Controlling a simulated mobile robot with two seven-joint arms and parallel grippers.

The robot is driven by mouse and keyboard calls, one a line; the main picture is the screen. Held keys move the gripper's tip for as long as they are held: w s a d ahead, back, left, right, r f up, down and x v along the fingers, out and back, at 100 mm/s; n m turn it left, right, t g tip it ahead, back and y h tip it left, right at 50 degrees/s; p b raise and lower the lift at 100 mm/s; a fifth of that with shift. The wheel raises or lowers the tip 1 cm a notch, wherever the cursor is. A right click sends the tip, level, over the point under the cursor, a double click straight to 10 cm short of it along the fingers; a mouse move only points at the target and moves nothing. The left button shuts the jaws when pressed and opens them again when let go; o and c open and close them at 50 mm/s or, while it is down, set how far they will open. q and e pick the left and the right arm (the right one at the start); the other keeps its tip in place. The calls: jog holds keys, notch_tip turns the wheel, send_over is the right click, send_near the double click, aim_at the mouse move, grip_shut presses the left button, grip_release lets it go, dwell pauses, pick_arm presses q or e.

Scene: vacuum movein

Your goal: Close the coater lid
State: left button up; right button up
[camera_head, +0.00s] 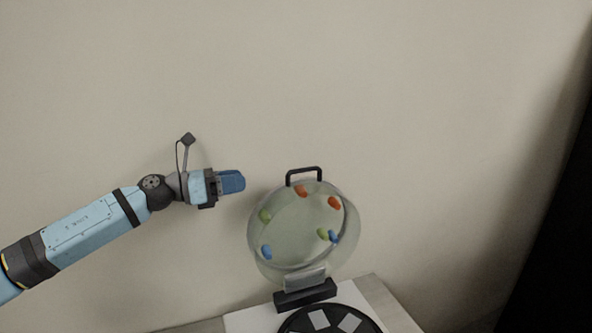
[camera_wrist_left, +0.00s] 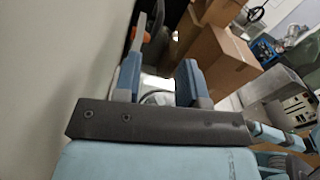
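The coater lid (camera_head: 303,230) is a round, clear, dome-like cover with several orange, green and blue spots. It stands raised, nearly upright, on a black hinge block (camera_head: 305,296). A black handle (camera_head: 304,171) sits at its top edge. Below it is the coater's black round plate (camera_head: 330,323) with pale grey squares, partly cut off by the picture's bottom edge. My left gripper (camera_head: 238,181) is in the air left of the handle, apart from the lid. In the left wrist view its two blue fingers (camera_wrist_left: 159,78) stand apart with nothing seen between them. My right gripper is not seen.
The coater stands on a white surface on a table (camera_head: 385,300) against a plain beige wall (camera_head: 420,120). A dark area (camera_head: 560,240) is at the far right. The left wrist view shows cardboard boxes (camera_wrist_left: 215,60) and clutter in the background.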

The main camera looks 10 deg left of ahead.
aim_at(290, 172)
pick_arm(q)
jog(key=p+x, duration=0.3)
jog(key=x, duration=0.9)
jog(key=shift+d+r, duration=0.1)
jog(key=shift+w+d, duration=0.2)
jog(key=shift+d, duration=0.15)
grip_shut()
